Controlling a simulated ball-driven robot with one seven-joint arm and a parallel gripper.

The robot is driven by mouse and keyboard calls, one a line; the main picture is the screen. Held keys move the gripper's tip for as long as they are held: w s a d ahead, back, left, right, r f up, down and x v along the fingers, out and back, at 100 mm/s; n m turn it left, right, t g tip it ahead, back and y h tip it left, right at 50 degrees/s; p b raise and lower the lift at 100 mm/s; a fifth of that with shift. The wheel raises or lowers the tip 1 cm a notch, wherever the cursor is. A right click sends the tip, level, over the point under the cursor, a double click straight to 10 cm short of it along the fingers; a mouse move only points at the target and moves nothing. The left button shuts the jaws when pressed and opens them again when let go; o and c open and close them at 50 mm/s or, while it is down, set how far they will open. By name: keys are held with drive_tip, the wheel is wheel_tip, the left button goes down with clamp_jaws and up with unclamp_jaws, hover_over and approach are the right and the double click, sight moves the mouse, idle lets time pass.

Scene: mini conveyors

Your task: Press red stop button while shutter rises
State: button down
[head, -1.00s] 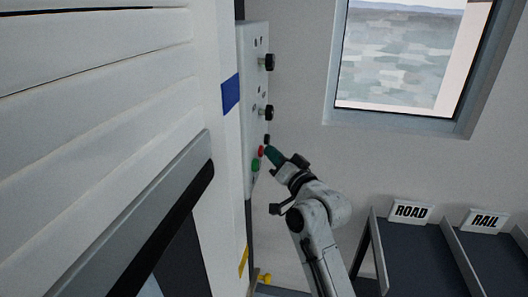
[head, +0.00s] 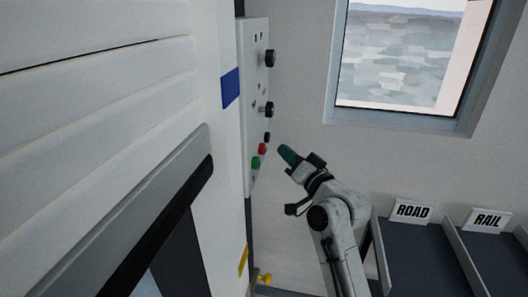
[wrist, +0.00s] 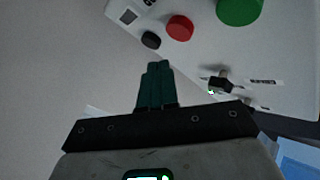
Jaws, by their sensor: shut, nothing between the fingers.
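The red stop button (head: 262,149) is on a white control panel (head: 256,60) on the wall beside the shutter. It also shows in the wrist view (wrist: 180,27), between a green button (wrist: 239,8) and a small black button (wrist: 151,40). My gripper (head: 283,148), with dark green fingers, is shut and empty. It is to the right of the red button, apart from the panel. In the wrist view the fingertips (wrist: 158,66) point up toward the buttons with a gap. The slatted shutter (head: 100,110) fills the left, its grey bottom bar (head: 135,215) tilted in the picture, with an opening below.
A window (head: 400,60) is in the wall at right. Dark conveyors with ROAD (head: 412,211) and RAIL (head: 487,220) signs stand at lower right.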

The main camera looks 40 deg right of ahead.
drive_tip(key=shift+s+d+b, duration=0.45)
drive_tip(key=shift+s+d, duration=0.45)
drive_tip(key=shift+s, duration=0.3)
drive_tip(key=s+a+f+n+g+y, duration=0.1)
drive_tip(key=s+a+f+n+g, duration=0.15)
drive_tip(key=s+a+f, duration=0.4)
drive_tip(key=s+a+f+n+g+y, duration=0.1)
drive_tip(key=a+f+g, duration=0.25)
drive_tip(key=f, duration=0.55)
drive_tip(key=s+a+f+n+g+y, duration=0.15)
drive_tip(key=s+a+f+g, duration=0.25)
drive_tip(key=f, duration=0.4)
drive_tip(key=s+a+f+n+g, duration=0.1)
drive_tip(key=s+f+g, duration=0.3)
drive_tip(key=s, duration=0.6)
drive_tip(key=s+a+f+n+g+h, duration=0.1)
drive_tip(key=s+a+f+n+g, duration=0.1)
drive_tip(key=s, duration=0.9)
wheel_tip(320, 180, down, 3)
drive_tip(key=shift+a+f+g, duration=0.15)
drive_tip(key=shift+a+g, duration=0.3)
drive_tip(key=shift+g, duration=0.75)
